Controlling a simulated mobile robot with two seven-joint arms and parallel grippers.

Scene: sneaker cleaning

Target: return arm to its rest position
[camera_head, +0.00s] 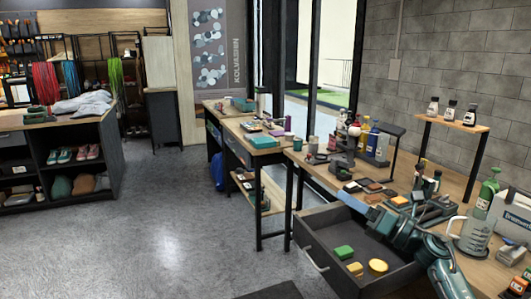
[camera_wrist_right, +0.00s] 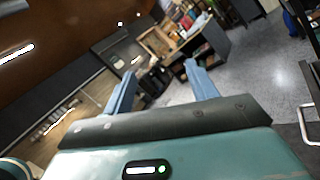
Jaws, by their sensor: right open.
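My right arm comes in from the lower right of the head view. Its teal and dark gripper (camera_head: 377,216) is above the rear part of an open dark drawer (camera_head: 318,222), near the workbench front edge. In the right wrist view the two blue fingers of this gripper (camera_wrist_right: 160,72) stand wide apart, with nothing between them. My left gripper is not in view.
Open floor (camera_head: 180,220) lies left.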

